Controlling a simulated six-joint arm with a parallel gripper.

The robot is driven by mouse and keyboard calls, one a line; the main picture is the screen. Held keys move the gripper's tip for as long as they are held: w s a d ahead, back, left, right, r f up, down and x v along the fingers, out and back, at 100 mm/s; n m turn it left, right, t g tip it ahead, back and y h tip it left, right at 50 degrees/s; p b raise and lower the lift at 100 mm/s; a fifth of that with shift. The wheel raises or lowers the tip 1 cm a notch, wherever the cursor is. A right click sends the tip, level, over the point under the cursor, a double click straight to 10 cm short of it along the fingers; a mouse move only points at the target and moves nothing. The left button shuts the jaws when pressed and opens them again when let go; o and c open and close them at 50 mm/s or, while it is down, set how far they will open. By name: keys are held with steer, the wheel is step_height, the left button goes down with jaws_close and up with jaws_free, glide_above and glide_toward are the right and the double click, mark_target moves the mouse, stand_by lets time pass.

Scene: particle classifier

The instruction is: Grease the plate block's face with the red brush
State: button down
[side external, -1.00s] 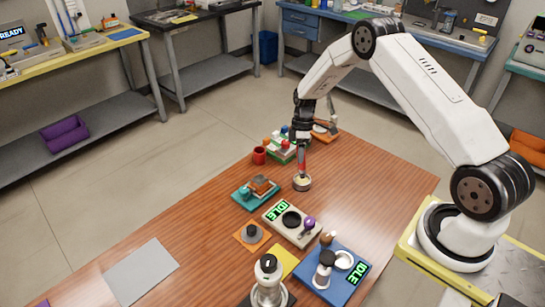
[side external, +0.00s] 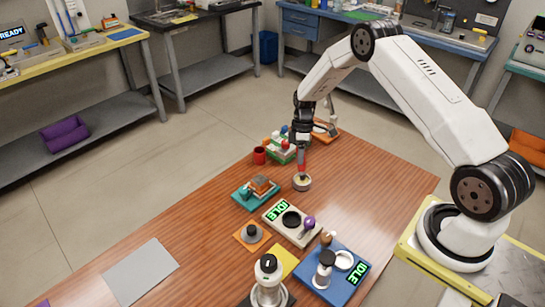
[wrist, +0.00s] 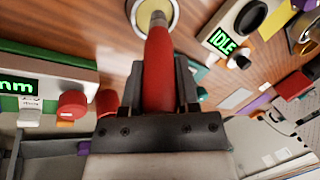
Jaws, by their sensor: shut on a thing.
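My gripper (wrist: 160,95) is shut on the red brush (wrist: 158,65), which points bristles down. The brush also shows in the side view (side external: 301,161). Its tip is at the round pot (side external: 302,184) with pale yellow contents, also seen in the wrist view (wrist: 174,22). Whether the bristles touch the contents is unclear. A brown block on a teal base (side external: 243,200) stands to the left of and nearer than the pot; it may be the plate block, but I cannot tell for sure.
A red mug (side external: 259,155) and a green-and-white device (side external: 285,155) stand behind the pot. A pale device reading IDLE (side external: 302,236) and a blue one (side external: 325,285) stand in front. A grey mat (side external: 140,272) lies at the front left, with bare wooden table around it.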

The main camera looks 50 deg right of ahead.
steer(key=shift+f, duration=0.35)
stand_by(0.8)
steer(key=shift+r, duration=0.15)
steer(key=shift+r, duration=3.4)
steer(key=shift+a+r, duration=0.25)
steer(key=shift+a, duration=0.15)
steer(key=s+a+r+m+t, duration=0.1)
steer(key=s+a+r+m, duration=0.2)
steer(key=a, duration=0.4)
steer(key=s+a+r+m+t, duration=0.1)
steer(key=s+a+r+m, duration=0.2)
steer(key=a+r+m, duration=0.2)
steer(key=shift+s+a+r+m+t+y, duration=0.2)
steer(key=shift+s+a+m+t+y, duration=0.15)
steer(key=shift+a, duration=0.55)
